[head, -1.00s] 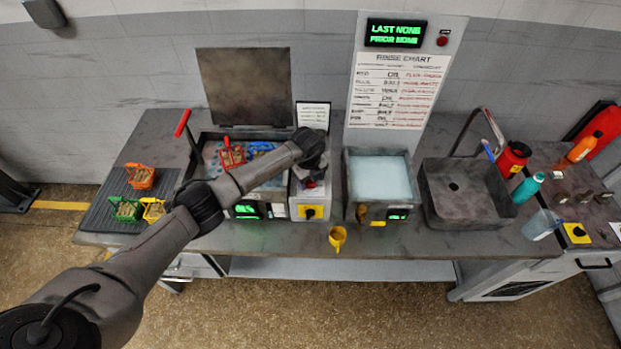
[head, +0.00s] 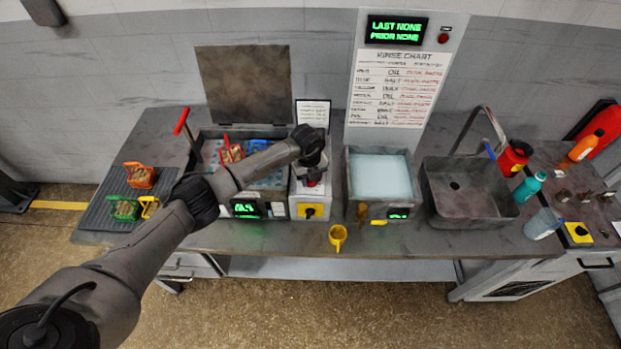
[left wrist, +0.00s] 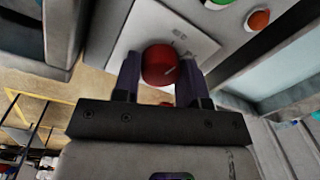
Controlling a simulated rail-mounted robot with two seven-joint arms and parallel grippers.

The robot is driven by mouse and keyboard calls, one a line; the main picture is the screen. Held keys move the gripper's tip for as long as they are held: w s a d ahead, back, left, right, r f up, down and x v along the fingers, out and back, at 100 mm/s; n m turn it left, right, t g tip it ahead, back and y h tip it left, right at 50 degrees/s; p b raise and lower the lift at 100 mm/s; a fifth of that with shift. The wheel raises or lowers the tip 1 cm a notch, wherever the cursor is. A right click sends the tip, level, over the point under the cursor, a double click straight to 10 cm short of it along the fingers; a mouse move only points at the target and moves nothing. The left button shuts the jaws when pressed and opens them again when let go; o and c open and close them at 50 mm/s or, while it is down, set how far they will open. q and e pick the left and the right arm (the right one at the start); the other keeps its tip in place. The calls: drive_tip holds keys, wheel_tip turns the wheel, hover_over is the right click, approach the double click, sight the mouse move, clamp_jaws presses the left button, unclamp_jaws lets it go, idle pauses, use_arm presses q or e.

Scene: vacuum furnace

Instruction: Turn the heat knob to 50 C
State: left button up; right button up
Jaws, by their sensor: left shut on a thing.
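The heat knob looks like the red round knob (left wrist: 159,64) on a pale plate (left wrist: 178,38) with faint markings in the left wrist view. My left gripper (left wrist: 160,74) has its two dark fingers on either side of this knob, shut on it. In the head view my left gripper (head: 313,172) points down at the grey-white control box (head: 298,190), and a bit of red shows below it. The knob's pointer and scale are too small to read. My right gripper is not in view.
Left of the box is a tank with its lid (head: 245,85) raised and a green display (head: 244,208). A black knob on a yellow plate (head: 310,211) is on the box front. A liquid bath (head: 380,178) and a sink (head: 463,190) stand to the right.

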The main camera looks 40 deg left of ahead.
use_arm(q)
drive_tip(key=m+b, duration=0.3)
drive_tip(key=m, duration=0.3)
drive_tip(key=shift+f, duration=0.1)
drive_tip(key=shift+m, duration=0.6)
drive_tip(key=shift+b, duration=0.3)
drive_tip(key=o, duration=0.9)
drive_tip(key=r, duration=0.4)
drive_tip(key=r+b, duration=0.1)
drive_tip(key=r, duration=0.9)
drive_tip(key=shift+s+a, duration=0.1)
drive_tip(key=shift+a, duration=0.25)
